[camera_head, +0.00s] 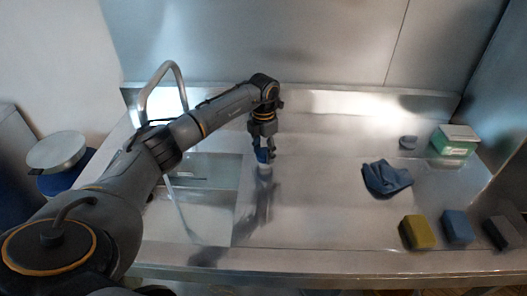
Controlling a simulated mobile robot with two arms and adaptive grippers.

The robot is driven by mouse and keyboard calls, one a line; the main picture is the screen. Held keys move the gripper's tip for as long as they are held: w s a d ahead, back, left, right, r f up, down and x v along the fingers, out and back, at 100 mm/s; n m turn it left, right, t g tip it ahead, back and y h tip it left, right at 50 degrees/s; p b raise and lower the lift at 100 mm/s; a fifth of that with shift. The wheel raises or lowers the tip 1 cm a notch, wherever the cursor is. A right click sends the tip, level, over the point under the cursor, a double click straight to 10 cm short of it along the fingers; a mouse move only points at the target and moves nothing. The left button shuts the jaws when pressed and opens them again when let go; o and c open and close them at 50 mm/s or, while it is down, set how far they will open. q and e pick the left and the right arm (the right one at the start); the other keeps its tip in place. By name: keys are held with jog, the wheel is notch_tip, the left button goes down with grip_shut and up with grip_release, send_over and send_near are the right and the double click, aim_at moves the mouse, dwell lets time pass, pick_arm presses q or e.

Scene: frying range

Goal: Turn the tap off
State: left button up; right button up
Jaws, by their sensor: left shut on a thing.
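The tap's curved metal spout (164,70) arches up at the back left, over the sink (205,215). My left arm crosses in front and hides the tap's lower part; I cannot make out its handle. A thin pale streak shows below the arm in the sink; I cannot tell if it is running water. My left gripper (263,156) points down right of the sink, apart from the spout. It is shut on a small blue-and-white thing (264,168), mostly hidden by the fingers. My right gripper is not in view.
On the steel counter at the right are a crumpled blue cloth (386,179), a yellow block (416,232), a blue block (457,226), a dark block (498,233), a small grey item (408,142) and a green-and-white box (455,141). The counter's middle is clear.

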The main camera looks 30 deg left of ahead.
pick_arm(q)
jog(key=shift+a+f+m+b, duration=0.1)
jog(key=shift+f+m+b, duration=0.05)
jog(key=shift+m+b, duration=0.65)
jog(key=m+b, duration=0.1)
jog(key=m, duration=0.1)
jog(key=shift+m, duration=0.3)
jog(key=shift+w+a+m+b, duration=0.15)
jog(key=shift+m+b, duration=0.85)
jog(key=shift+m, duration=0.9)
jog(key=o, duration=1.1)
jog(key=shift+o, duration=0.2)
